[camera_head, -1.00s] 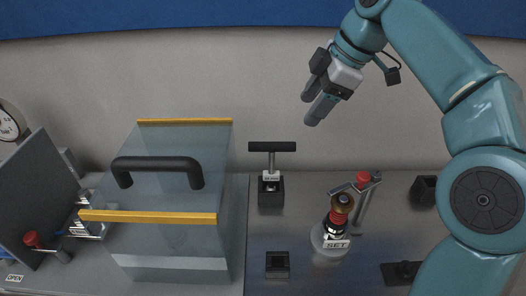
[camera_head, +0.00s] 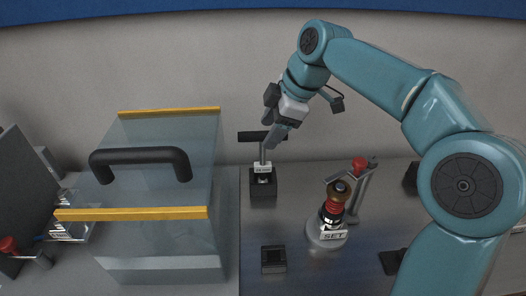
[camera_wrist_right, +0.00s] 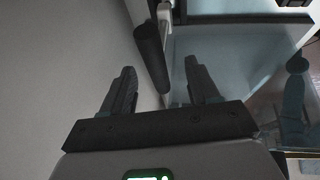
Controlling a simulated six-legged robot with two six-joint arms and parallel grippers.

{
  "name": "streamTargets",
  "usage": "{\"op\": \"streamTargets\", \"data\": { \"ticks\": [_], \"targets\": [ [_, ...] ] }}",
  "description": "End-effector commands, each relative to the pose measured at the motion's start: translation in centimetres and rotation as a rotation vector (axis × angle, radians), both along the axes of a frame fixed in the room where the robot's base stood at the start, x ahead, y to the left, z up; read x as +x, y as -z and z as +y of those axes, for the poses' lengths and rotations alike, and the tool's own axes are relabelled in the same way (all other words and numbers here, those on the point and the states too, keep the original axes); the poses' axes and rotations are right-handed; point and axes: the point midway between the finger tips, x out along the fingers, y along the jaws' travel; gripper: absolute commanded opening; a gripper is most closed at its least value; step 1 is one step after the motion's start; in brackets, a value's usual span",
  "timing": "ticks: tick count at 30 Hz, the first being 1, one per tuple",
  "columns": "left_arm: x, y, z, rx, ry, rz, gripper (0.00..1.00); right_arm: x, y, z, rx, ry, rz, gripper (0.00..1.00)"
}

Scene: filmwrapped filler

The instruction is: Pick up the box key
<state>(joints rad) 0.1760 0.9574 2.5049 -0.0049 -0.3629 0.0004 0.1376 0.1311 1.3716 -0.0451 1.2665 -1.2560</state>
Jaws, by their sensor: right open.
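The box key, with a black T-shaped handle (camera_head: 250,136), a thin metal shaft and a small white label, stands upright in a black block (camera_head: 263,188) on the bench. My right gripper (camera_head: 277,136) is at the handle's right end in the head view and covers part of it. In the right wrist view my right gripper (camera_wrist_right: 163,78) has its two fingers apart. The dark handle (camera_wrist_right: 152,56) shows just beyond and between the fingertips; I cannot tell whether they touch it. My left gripper is not in view.
A clear box with yellow edges and a black handle (camera_head: 140,155) stands left of the key. A red-knobbed fixture labelled SET (camera_head: 333,236) stands to the right. A small black square block (camera_head: 273,259) sits in front. The wall behind is plain.

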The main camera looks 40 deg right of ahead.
Motion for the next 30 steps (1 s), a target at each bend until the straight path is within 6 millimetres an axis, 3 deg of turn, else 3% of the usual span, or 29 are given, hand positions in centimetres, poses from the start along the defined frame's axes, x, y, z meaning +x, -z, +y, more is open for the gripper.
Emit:
{"op": "streamTargets", "data": {
  "ticks": [6,14,20,30],
  "targets": [
    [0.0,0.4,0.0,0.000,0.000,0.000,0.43,1.5,2.8,0.8,0.000,-0.001,0.002,0.60],
    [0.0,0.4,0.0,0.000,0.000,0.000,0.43,1.6,3.1,0.9,-0.001,0.000,0.001,0.60],
    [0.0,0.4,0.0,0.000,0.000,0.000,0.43,1.6,3.0,0.9,0.000,0.000,0.001,0.00],
    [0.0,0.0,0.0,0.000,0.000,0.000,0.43,1.7,2.1,0.9,0.000,0.000,-0.002,0.00]
  ]
}}
